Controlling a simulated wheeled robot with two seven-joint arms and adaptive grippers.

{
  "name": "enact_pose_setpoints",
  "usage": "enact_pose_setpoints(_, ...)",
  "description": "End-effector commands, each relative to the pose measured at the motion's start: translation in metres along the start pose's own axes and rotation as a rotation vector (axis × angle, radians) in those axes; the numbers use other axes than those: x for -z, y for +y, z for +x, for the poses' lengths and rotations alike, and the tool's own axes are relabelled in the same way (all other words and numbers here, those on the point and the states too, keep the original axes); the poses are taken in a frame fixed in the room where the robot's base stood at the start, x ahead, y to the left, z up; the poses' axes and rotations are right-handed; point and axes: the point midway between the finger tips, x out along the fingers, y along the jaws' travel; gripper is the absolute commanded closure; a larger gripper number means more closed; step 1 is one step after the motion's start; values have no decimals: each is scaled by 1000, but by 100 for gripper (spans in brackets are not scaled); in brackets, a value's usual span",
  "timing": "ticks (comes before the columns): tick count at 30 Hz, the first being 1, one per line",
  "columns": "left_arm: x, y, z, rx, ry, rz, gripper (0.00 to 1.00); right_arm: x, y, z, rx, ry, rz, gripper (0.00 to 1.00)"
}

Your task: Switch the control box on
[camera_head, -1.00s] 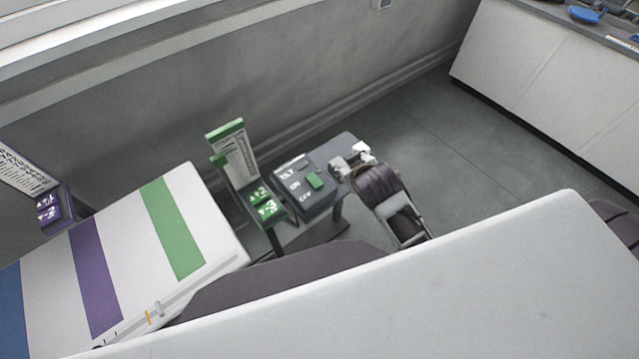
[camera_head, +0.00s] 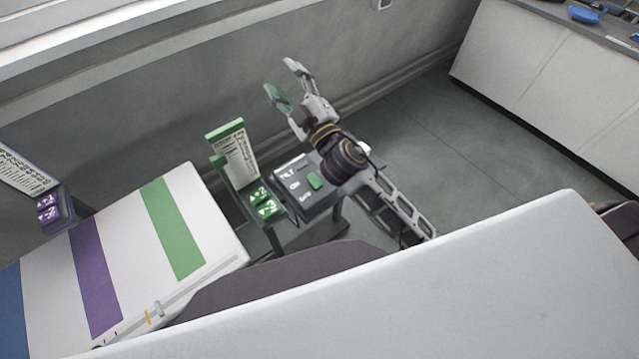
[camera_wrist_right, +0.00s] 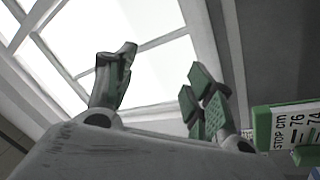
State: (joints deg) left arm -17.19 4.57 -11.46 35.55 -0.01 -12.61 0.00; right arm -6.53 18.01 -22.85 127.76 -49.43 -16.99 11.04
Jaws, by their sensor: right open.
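The control box (camera_head: 303,188) is a dark grey box on a small stand, with the white labels TILT and ON and a green switch (camera_head: 315,180) on its top. My right gripper (camera_head: 282,80) is raised above and behind the box, its fingers apart and pointing up and away from it. My right forearm covers the box's right side. In the right wrist view the gripper's fingers (camera_wrist_right: 158,75) are spread with nothing between them, against a bright window. The control box does not show in that view. My left gripper is not in view.
A green-framed sign (camera_head: 236,155) and a green-lit button panel (camera_head: 263,204) stand just left of the box. A striped white table (camera_head: 130,250) is farther left, with a purple panel (camera_head: 50,210) beyond. The floor (camera_head: 440,150) at right is clear.

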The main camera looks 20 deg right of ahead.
Motion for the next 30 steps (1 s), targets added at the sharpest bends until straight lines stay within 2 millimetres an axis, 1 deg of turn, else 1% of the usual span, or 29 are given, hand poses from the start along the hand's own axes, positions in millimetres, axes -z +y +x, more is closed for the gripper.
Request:
enact_pose_setpoints(1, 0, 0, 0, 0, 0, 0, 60, 12, -2, 4, 5, 53, -30, 46)
enact_pose_setpoints(6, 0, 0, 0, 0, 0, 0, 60, 52, -15, 10, 36, 237, -136, 46)
enact_pose_setpoints(11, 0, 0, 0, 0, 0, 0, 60, 85, -33, 9, 83, 403, -240, 46)
enact_pose_setpoints(15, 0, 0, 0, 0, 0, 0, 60, 108, -55, 3, 139, 542, -333, 46)
enact_pose_setpoints(19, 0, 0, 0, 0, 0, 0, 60, 124, -77, -5, 202, 666, -423, 46)
enact_pose_setpoints(23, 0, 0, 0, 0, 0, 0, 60, 132, -101, -16, 277, 780, -516, 46)
enact_pose_setpoints(26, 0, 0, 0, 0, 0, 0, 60, 134, -120, -25, 343, 862, -588, 46)
enact_pose_setpoints(30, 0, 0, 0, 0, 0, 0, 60, 129, -147, -40, 448, 967, -690, 46)
